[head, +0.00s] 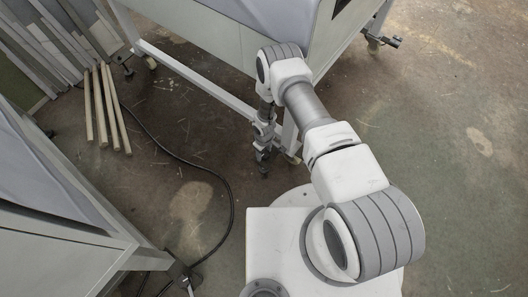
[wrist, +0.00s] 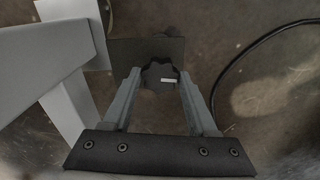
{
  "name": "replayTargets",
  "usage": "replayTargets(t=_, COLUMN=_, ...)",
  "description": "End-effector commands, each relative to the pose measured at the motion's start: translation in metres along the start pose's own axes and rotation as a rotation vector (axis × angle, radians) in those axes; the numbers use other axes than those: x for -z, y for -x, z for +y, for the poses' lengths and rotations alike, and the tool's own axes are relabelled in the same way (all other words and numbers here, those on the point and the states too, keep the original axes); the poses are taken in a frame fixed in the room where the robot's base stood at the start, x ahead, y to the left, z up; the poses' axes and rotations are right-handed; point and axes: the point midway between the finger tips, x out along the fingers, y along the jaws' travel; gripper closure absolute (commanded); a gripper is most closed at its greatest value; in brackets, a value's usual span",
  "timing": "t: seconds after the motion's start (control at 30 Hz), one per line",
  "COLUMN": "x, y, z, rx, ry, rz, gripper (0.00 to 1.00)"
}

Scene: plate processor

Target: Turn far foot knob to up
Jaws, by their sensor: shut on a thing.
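In the wrist view a dark, lobed foot knob (wrist: 160,75) with a small pale mark sits between the fingers of my gripper (wrist: 158,82). The fingers are shut on the knob, one on each side. A dark flat plate (wrist: 128,50) lies just beyond it, beside the pale frame leg (wrist: 68,105). In the head view my gripper (head: 263,160) points down beside the machine's frame leg (head: 288,135), low near the floor. The knob is hidden there by the gripper and leg.
The grey machine body (head: 225,35) stands above the frame. A black cable (head: 190,155) runs across the floor to the left. Wooden strips (head: 105,108) lie at the far left. Another grey cabinet (head: 60,210) stands at lower left. Open floor lies to the right.

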Motion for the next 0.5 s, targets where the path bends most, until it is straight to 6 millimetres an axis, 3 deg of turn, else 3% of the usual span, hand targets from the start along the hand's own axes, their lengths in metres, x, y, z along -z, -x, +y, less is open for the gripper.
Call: replayTargets(t=0.5, x=-0.0004, y=0.0001, z=-0.0003, rx=0.001, ry=0.124, rz=-0.001, gripper=0.97)
